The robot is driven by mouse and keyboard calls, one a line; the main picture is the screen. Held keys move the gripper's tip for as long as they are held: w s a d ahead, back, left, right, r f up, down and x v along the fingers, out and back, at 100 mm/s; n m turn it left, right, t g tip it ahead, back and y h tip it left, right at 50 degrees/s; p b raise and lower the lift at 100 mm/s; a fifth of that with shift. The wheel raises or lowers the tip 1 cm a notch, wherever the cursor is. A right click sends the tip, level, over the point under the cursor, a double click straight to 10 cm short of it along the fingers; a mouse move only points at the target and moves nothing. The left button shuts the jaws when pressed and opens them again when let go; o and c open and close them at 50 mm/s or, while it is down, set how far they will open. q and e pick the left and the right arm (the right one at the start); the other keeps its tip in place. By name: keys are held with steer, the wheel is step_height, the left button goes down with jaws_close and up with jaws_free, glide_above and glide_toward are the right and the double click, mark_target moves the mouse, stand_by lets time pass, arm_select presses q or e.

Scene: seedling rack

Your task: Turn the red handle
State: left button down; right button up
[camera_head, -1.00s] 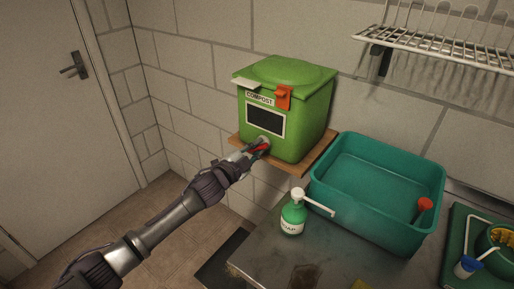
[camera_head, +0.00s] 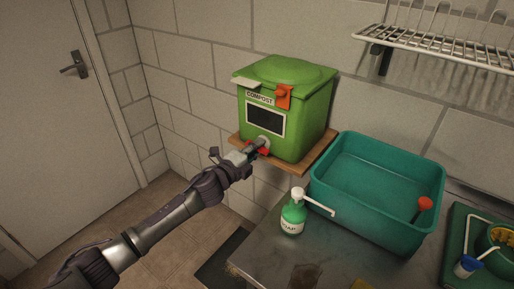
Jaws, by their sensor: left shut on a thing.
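The red handle (camera_head: 263,151) sits low on the front of a green compost bin (camera_head: 313,112), at a pale round fitting. My left gripper (camera_head: 256,147) reaches in from the left and is shut on the red handle. Its fingers hide part of the handle. The bin stands on a wooden shelf (camera_head: 318,154) against the wall. My right gripper is not in view.
A teal basin (camera_head: 350,196) and a green soap bottle (camera_head: 293,216) stand on the metal counter (camera_head: 262,262) at right. A wire rack (camera_head: 440,45) hangs above. Floor at left is clear.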

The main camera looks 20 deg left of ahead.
arm_select(q)
steer(key=shift+f, duration=0.1)
stand_by(0.4)
steer(key=c, duration=1.2)
jaws_free()
steer(key=v, duration=1.2)
